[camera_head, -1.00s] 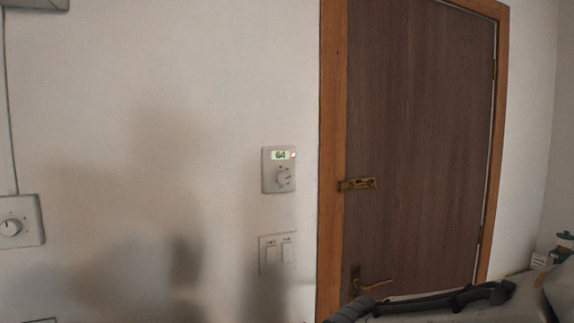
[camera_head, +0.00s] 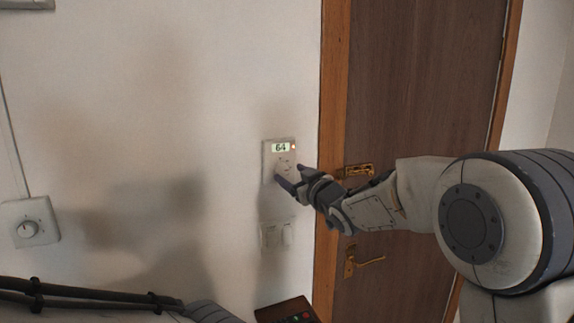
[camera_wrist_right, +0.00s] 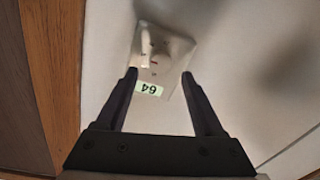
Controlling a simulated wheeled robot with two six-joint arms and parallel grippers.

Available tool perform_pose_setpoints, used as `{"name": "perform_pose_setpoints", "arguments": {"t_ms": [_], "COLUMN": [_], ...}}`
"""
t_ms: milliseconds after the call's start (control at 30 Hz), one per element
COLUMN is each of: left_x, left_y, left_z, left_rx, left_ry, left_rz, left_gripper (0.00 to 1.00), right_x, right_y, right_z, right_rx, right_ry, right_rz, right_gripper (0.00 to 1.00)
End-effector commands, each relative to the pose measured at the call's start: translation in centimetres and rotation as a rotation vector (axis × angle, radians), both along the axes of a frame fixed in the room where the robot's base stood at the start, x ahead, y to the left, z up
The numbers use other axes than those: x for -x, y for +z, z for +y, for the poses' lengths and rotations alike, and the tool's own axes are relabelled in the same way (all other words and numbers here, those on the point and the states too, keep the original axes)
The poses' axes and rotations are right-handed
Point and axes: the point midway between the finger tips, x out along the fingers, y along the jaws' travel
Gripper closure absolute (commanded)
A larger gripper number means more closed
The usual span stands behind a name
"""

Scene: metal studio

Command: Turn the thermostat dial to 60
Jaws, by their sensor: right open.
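The thermostat (camera_head: 267,151) is a pale plate on the wall left of the door, with a lit display (camera_head: 280,148) reading 64 and a small red light. Its dial is mostly hidden behind my right gripper in the head view. In the right wrist view the thermostat (camera_wrist_right: 177,56) appears upside down, with the 64 display (camera_wrist_right: 149,88) between the fingers and the dial beyond the fingertips. My right gripper (camera_head: 290,177) is open, its fingertips (camera_wrist_right: 159,75) close in front of the plate. I cannot tell whether they touch it. My left gripper is out of view.
A double light switch (camera_head: 270,236) sits just below the thermostat. The door (camera_head: 425,80), with brass latch (camera_head: 358,170) and handle (camera_head: 366,262), is to the right, behind my right arm. Another dial plate (camera_head: 30,222) is on the far left wall. A dark device (camera_head: 287,312) shows at the bottom.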

Motion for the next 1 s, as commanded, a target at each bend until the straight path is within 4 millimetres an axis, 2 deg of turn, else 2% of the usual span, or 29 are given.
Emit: {"name": "perform_pose_setpoints", "arguments": {"t_ms": [33, 200, 567, 667, 700, 767, 1000], "left_x": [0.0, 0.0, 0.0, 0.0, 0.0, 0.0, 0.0], "left_y": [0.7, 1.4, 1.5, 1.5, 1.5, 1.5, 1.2], "left_z": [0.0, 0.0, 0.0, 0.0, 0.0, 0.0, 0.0], "left_rx": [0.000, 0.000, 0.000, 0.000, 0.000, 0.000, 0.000], "left_ry": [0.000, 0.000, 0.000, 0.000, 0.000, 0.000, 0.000], "left_rz": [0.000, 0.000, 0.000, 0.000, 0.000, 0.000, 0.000], "left_gripper": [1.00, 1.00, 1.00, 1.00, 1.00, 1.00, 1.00], "right_x": [-0.7, -2.3, -2.7, -2.7, -2.7, -2.7, -2.7], "right_y": [0.2, 0.1, -0.1, -0.1, -0.1, -0.1, -0.1], "right_z": [0.4, 1.1, 1.4, 1.4, 1.4, 1.3, 1.4], "right_rx": [-0.001, 0.000, 0.000, 0.000, 0.000, 0.000, 0.012], "right_ry": [0.000, -0.001, 0.000, 0.000, 0.000, 0.000, -0.001], "right_rz": [0.003, 0.002, 0.001, 0.001, 0.001, 0.001, -0.004], "right_gripper": [0.31, 0.31, 0.31, 0.65, 0.80, 1.00, 1.00]}}
